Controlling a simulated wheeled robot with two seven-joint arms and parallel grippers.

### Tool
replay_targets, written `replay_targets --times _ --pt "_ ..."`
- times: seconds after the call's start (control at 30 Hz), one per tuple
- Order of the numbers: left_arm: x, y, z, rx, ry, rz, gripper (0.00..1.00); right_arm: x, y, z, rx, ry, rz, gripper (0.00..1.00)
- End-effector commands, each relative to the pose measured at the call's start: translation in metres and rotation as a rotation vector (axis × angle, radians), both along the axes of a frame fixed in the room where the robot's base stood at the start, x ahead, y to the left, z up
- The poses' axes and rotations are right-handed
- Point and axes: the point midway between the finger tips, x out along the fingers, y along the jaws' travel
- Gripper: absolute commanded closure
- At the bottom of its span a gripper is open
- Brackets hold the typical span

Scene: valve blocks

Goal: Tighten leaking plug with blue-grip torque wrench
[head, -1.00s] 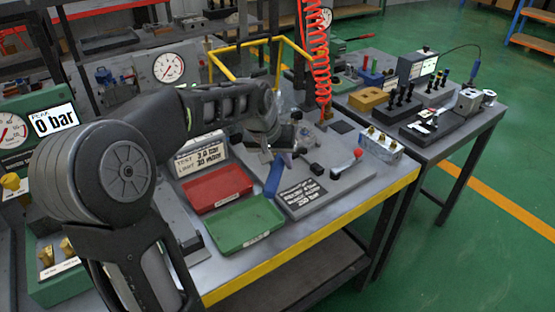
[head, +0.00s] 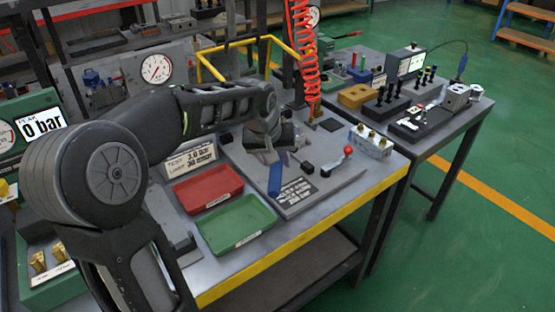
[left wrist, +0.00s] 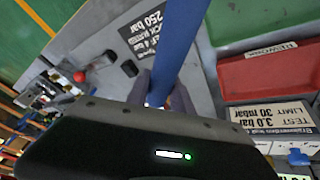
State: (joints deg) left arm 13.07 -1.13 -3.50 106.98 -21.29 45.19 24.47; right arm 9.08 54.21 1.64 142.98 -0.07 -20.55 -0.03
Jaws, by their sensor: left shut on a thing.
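My left gripper (head: 273,150) is shut on the blue-grip torque wrench (head: 275,181). The blue grip hangs below the fingers over the grey fixture board (head: 328,180). In the left wrist view the blue handle (left wrist: 184,38) runs up from between the two fingers (left wrist: 160,92). The wrench's head is hidden. A metal valve block (head: 372,145) with brass plugs stands at the bench's right end, apart from the gripper. I cannot tell which plug leaks. My right gripper is not in view.
A red tray (head: 207,187) and a green tray (head: 237,224) lie left of the wrench. A red-knobbed lever (head: 346,152) and a black block (head: 308,169) stand on the board. A red coiled hose (head: 302,60) hangs behind. A second table (head: 447,130) holds tools.

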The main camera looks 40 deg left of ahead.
Motion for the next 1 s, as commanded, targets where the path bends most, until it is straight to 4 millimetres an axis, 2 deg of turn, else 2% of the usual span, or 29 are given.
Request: replay_targets --times 0.13,0.63,1.0 --pt "0.001 0.000 0.009 0.001 -0.005 0.000 1.00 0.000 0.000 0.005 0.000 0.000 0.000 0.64" --pt "0.001 0.000 0.013 0.001 -0.005 0.000 1.00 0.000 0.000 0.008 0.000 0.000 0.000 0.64" --pt "0.001 0.000 0.054 0.001 -0.006 -0.001 1.00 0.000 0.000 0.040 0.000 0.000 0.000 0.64"
